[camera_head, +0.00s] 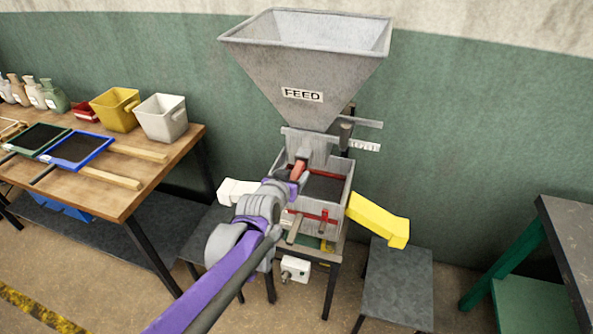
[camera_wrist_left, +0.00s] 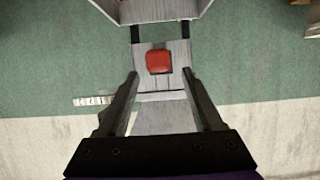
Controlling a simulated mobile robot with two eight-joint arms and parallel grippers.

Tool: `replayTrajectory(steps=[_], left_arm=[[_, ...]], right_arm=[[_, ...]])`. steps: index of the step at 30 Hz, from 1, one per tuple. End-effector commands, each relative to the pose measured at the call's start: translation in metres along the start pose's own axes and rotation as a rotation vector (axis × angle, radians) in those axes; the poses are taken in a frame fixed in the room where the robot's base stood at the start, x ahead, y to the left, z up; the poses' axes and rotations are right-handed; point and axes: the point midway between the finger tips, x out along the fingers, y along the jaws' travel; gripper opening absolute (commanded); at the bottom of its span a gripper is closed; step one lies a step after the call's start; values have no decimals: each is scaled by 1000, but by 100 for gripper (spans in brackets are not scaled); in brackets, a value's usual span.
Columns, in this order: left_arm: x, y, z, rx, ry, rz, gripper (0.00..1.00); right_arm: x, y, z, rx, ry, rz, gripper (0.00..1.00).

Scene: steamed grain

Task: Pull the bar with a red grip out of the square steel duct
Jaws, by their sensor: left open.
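The red grip of the bar (camera_wrist_left: 159,61) shows as a small rounded block in the left wrist view, against the front of the square steel duct (camera_wrist_left: 180,52). The bar's shaft is hidden behind the grip. In the head view the duct (camera_head: 318,148) stands under the feed hopper, and the red grip (camera_head: 300,167) is partly covered by my arm. My left gripper (camera_wrist_left: 160,80) is open and empty, its fingers pointing toward the duct with the grip between and beyond their tips. I cannot tell whether they touch it. My right gripper is not in view.
The steel hopper (camera_head: 303,62) stands above the duct. Below are an open box (camera_head: 338,170) and a yellow chute (camera_head: 378,218) on the right. A wooden table (camera_head: 170,150) with trays and bins is at left; a dark bench (camera_head: 575,235) is at right.

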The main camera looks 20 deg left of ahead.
Motion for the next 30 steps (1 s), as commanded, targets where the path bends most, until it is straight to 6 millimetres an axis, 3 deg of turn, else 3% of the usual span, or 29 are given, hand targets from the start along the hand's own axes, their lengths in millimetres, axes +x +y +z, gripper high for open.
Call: replayTrajectory(steps=[3,9,20,30], left_arm=[[19,0,0,1,0,0,68],[38,0,0,1,0,0,68],[43,0,0,1,0,0,68],[42,0,0,1,0,0,10]], right_arm=[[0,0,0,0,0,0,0],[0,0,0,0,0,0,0],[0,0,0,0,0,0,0],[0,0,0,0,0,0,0]])
